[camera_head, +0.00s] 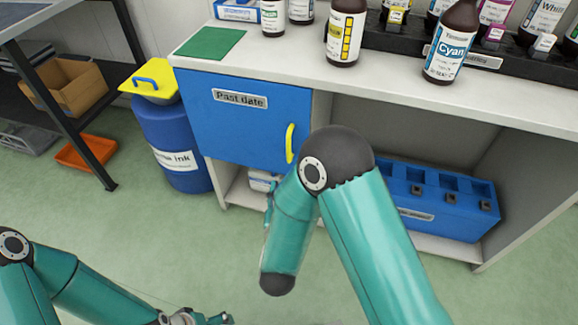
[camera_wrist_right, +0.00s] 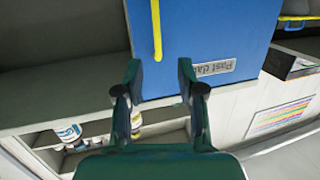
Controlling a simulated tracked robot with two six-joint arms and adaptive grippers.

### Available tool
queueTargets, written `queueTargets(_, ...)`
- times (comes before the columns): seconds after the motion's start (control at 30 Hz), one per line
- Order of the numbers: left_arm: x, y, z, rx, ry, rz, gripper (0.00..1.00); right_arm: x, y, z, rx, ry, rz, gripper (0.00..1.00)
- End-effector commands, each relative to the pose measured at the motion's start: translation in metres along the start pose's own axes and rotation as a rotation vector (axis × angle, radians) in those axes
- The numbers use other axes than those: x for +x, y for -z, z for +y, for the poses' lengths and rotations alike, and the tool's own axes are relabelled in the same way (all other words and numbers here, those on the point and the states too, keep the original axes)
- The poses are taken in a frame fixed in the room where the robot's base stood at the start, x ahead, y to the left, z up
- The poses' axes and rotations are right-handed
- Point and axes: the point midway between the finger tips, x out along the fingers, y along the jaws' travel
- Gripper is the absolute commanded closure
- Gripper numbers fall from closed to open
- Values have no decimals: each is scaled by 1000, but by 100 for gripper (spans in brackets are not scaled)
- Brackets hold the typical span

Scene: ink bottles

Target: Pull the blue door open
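The blue door (camera_head: 235,125), labelled "Past date", sits flush in the cabinet front and looks closed. Its yellow upright handle (camera_head: 290,143) is near its right edge. In the right wrist view the label is upside down on the blue door (camera_wrist_right: 220,30), and the yellow handle (camera_wrist_right: 157,30) lies beyond the fingertips, roughly in line with the gap. My right gripper (camera_wrist_right: 160,78) is open and empty, apart from the handle. In the head view my right arm mostly hides it. My left gripper (camera_head: 200,319) is at the bottom edge, partly cut off.
Ink bottles (camera_head: 450,42) and a green mat (camera_head: 210,43) are on the countertop (camera_head: 400,82). A blue drum (camera_head: 175,130) stands left of the door. A blue box (camera_head: 440,200) sits in the open bay at right. A rack with crates stands far left. Floor before the door is clear.

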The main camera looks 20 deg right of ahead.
Motion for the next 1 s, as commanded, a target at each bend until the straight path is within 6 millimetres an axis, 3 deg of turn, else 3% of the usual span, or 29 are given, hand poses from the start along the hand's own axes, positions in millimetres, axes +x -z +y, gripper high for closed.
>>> queueTargets(0.03, 21, 0, -8, 0, 0, 1, 0, 0, -11, -2, -6, -10, 44, 61)
queueTargets(0.1, 29, 0, -10, 0, 0, 1, 0, -2, -8, -2, -13, -27, 95, 61)
queueTargets(0.27, 35, 0, -13, 0, 0, 1, 0, -4, 0, -2, -19, -48, 149, 61)
queueTargets(0.43, 35, 1, -13, 0, 0, 1, 0, 10, 4, -1, -17, -53, 153, 61)
queueTargets(1.0, 48, 1, -17, 0, 0, 1, 0, 124, 20, 6, -18, -53, 153, 61)
